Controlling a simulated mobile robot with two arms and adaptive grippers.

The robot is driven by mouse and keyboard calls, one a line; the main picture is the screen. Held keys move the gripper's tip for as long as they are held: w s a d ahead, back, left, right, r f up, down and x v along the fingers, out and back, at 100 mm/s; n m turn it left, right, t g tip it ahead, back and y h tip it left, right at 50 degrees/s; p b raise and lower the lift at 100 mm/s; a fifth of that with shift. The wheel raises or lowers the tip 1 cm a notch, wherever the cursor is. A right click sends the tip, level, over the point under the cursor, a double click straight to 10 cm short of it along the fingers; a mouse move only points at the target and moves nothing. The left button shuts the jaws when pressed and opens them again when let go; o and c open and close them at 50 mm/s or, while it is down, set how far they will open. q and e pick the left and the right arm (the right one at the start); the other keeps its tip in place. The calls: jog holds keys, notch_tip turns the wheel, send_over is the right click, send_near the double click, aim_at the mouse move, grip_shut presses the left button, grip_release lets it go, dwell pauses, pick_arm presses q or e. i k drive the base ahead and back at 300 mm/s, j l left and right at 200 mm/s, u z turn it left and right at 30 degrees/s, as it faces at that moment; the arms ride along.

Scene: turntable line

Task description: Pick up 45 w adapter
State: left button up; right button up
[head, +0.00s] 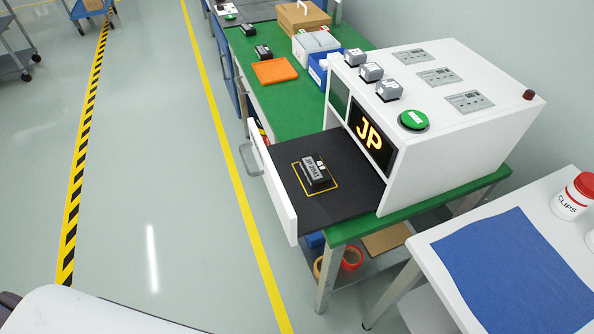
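A small black adapter with a grey label (316,171) sits inside a yellow outlined square on the black bed of an open drawer (353,191). Its print is too small to read surely, so I cannot tell whether it is the 45 W one. Two more black adapters stand on the green table behind, a nearer one (263,52) and a farther one (248,30). Neither of my grippers is in view.
The drawer's white front (272,190) with a grey handle faces left. The white machine (450,135) has a lit "JP" screen (369,135), a green button (413,120) and three grey adapter-like blocks on top. An orange tray (274,71) lies on the green table (290,110).

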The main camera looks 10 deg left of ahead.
aim_at(314, 171)
jog(key=k+j+z, duration=0.15)
jog(key=j+z, duration=0.2)
jog(key=k+j+z, duration=0.2)
jog(key=z, duration=0.2)
jog(key=k+j+z, duration=0.2)
jog(key=z, duration=0.15)
